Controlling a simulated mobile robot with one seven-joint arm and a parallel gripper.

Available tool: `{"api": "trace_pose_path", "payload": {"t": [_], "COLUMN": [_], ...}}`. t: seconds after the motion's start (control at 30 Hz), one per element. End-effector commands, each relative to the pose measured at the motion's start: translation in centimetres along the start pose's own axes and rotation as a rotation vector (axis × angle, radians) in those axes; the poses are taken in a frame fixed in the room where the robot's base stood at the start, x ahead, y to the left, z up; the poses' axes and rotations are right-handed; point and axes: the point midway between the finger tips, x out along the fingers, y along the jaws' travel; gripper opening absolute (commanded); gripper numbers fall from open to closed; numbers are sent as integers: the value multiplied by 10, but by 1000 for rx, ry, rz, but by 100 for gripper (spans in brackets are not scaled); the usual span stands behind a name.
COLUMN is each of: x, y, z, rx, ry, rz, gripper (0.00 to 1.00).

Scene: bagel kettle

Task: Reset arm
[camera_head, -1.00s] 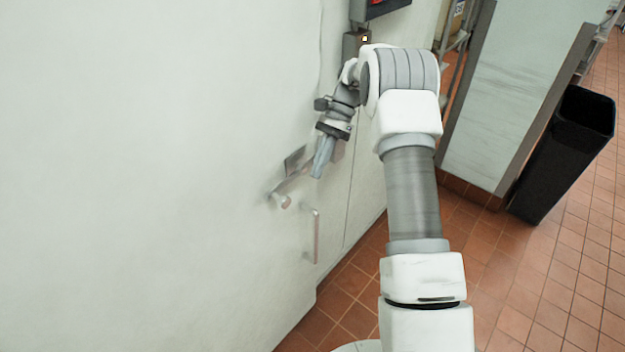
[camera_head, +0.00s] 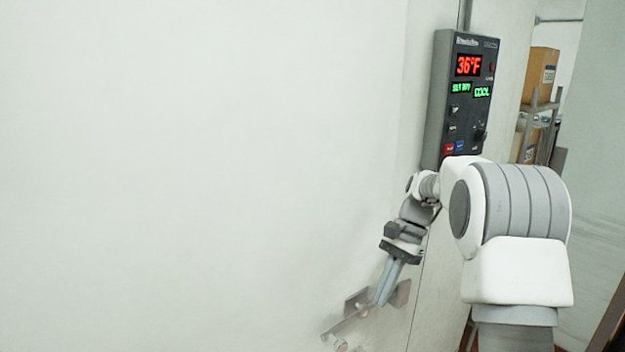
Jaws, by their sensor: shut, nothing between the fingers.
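My gripper (camera_head: 382,292) is in the lower middle of the head view, at the end of my bent arm. Its fingers are together, point down and hold nothing. They overlap in the picture with the metal door latch (camera_head: 345,326) on the large white door or wall panel (camera_head: 200,170). I cannot tell whether the fingers touch the latch. The lower part of the latch is cut off by the frame's bottom edge.
A dark control panel (camera_head: 440,120) with a red 36°F display is mounted behind my arm. Shelving with a cardboard box (camera_head: 541,76) stands at the back right. A pale wall panel (camera_head: 597,180) is at the right edge.

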Motion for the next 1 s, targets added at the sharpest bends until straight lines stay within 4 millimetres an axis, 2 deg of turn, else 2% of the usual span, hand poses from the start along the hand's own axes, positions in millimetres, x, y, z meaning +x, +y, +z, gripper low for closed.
{"api": "trace_pose_path", "payload": {"t": [0.03,0.2,0.5,0.73,1.0], "x": [-10,-33,-54,-54,-38], "y": [5,25,71,112,159], "z": [14,52,114,153,186], "rx": [-36,-161,-384,-556,-755], "ry": [37,158,372,538,734], "rz": [-8,-27,-45,-46,-32], "gripper": [0,0,0,0,0]}}
